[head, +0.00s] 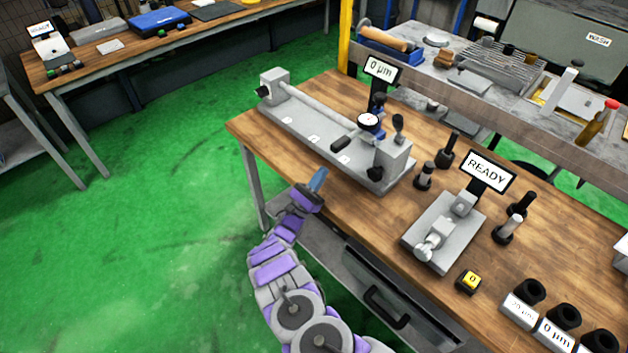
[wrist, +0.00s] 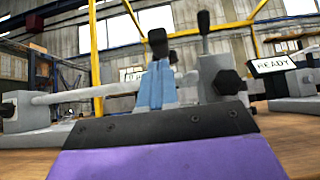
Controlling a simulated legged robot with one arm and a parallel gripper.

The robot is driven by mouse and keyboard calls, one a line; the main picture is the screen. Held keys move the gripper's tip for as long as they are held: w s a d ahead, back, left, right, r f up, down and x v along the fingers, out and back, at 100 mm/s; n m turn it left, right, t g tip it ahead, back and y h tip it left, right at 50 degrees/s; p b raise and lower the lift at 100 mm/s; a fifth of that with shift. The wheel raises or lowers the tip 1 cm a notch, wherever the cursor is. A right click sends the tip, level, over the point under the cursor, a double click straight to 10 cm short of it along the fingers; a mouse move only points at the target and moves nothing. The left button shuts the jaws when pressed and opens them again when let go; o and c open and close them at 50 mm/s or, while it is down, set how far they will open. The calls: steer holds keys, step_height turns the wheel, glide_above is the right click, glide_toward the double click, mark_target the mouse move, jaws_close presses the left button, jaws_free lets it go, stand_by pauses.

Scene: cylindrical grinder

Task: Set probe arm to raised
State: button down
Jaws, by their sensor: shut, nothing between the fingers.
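The bench gauge (head: 320,130) is a grey base with a horizontal rod between two end blocks. A round white dial with a blue body (head: 368,121) sits over the rod's right part. A black-ended lever (head: 343,144) juts from beside the dial toward the front left; it looks like the probe arm, roughly level. In the wrist view a black knob (wrist: 158,42) shows just above my fingers; I cannot tell for sure that it is this lever. My gripper (head: 318,180) has its blue fingers together, empty, in front of the gauge near the bench edge, apart from the lever.
A display reading 0 µm (head: 380,70) stands behind the dial. A second fixture (head: 443,233) with a READY display (head: 487,172) is to the right, with black-handled plugs around it.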

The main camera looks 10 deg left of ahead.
steer(key=shift+w+d+r+b, duration=0.2)
steer(key=shift+w+r+b, duration=0.1)
steer(key=shift+w, duration=0.1)
steer(key=shift+b+x, duration=0.4)
steer(key=shift+x, duration=1.35)
steer(key=shift+a, duration=0.15)
